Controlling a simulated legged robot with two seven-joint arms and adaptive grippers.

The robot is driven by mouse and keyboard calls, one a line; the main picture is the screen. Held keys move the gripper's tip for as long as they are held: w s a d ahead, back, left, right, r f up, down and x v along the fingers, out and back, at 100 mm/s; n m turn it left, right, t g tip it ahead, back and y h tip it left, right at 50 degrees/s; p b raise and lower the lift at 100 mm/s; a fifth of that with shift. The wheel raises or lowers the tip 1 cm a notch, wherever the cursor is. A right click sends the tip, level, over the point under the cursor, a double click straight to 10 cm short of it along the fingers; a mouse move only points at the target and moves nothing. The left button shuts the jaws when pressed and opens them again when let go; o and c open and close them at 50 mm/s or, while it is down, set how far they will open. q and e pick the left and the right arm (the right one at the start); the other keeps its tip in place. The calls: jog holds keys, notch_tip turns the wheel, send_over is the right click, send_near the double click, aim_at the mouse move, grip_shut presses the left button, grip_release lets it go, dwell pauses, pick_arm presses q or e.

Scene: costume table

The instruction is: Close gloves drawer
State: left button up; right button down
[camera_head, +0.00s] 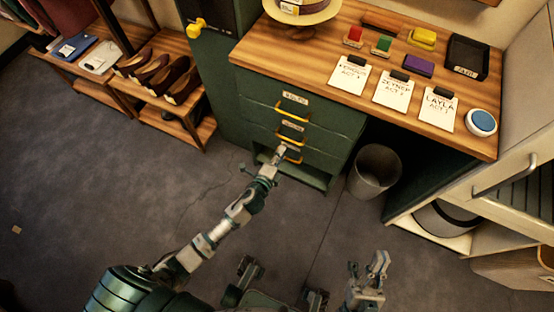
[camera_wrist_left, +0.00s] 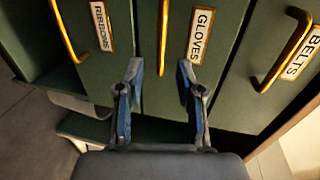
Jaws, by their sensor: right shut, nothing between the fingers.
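The gloves drawer (camera_wrist_left: 176,95) is the middle of three dark green drawer fronts, with a white GLOVES label and a yellow bar handle (camera_wrist_left: 163,38). In the head view this drawer (camera_head: 317,139) is in the cabinet under the desk. I cannot tell how far it stands out from its neighbours. My left gripper (camera_head: 279,152) is in front of the drawers and hides part of the lower handles. In the left wrist view its fingers (camera_wrist_left: 159,76) are apart and empty, facing the gloves drawer near the handle. My right gripper (camera_head: 378,262) is shut and empty, low and away from the cabinet.
The belts drawer (camera_wrist_left: 240,80) is above and the ribbons drawer (camera_wrist_left: 85,65) below. A grey bin (camera_head: 374,172) stands right of the cabinet. The wooden desktop (camera_head: 310,58) holds cards, pads and a hat. A shoe shelf (camera_head: 160,102) is at left. Open floor lies in front.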

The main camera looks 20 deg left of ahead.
pick_arm(q)
jog(key=v, duration=0.3)
jog(key=shift+s+d, duration=0.1)
dwell(0.4)
